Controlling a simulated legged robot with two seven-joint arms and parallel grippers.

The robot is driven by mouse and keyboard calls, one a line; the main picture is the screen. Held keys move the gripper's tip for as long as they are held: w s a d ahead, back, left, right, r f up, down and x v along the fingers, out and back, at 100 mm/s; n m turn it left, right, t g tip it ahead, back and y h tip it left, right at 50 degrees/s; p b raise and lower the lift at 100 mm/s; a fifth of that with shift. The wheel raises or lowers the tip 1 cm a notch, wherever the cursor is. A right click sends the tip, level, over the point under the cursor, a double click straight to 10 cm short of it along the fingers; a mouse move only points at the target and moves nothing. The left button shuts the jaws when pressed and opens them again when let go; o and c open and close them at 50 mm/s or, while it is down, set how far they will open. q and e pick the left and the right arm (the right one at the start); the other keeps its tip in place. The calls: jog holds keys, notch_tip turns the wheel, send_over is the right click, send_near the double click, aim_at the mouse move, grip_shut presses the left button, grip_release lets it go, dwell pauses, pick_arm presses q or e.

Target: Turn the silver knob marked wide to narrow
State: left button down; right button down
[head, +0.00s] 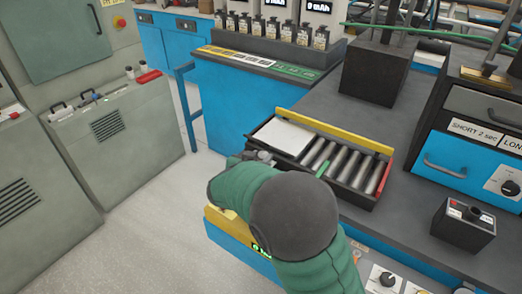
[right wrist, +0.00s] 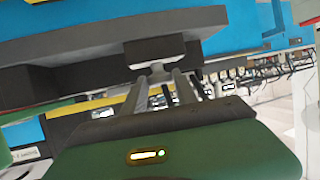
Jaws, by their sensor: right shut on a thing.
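My right arm, with its green sleeve, comes up from the bottom of the head view. Its gripper (head: 252,158) is at the left end of the roller tray (head: 350,205), mostly hidden behind my wrist. In the right wrist view the two fingers (right wrist: 160,88) reach to a small silver piece, which looks like the silver knob (right wrist: 160,70), under a dark block (right wrist: 162,49). The gripper is shut on it. The wide and narrow marks cannot be read in either view. My left gripper is not in view.
The tray has a yellow rail (head: 335,132), a white plate (head: 283,137) and several metal rollers. A black knob (head: 510,188) is on the blue cabinet at right, another (head: 388,279) at bottom right. A small dark box (head: 463,228) stands on the bench. Open floor lies left.

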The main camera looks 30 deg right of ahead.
jog(key=m+g+p, duration=0.1)
jog(key=p, duration=0.2)
jog(key=m+g+h+p, duration=0.1)
jog(key=m+g+p, duration=0.1)
jog(key=p, duration=0.2)
jog(key=w+m+g+h+p, duration=0.1)
jog(key=m+g+p, duration=0.1)
jog(key=p, duration=0.2)
jog(key=shift+a+r, duration=0.2)
jog(key=shift+f+m+g+h, duration=0.3)
jog(key=shift+m+g, duration=0.4)
jog(key=shift+g, duration=0.2)
jog(key=shift+w+m+g, duration=0.2)
jog(key=shift+m+g, duration=0.6)
jog(key=shift+g, duration=0.2)
jog(key=shift+m+g, duration=0.3)
jog(key=shift+r, duration=0.1)
jog(key=shift+w, duration=0.1)
jog(key=c, duration=1.3)
grip_release()
jog(key=shift+o, duration=1.4)
jog(key=shift+a+r, duration=0.1)
jog(key=shift+a, duration=0.05)
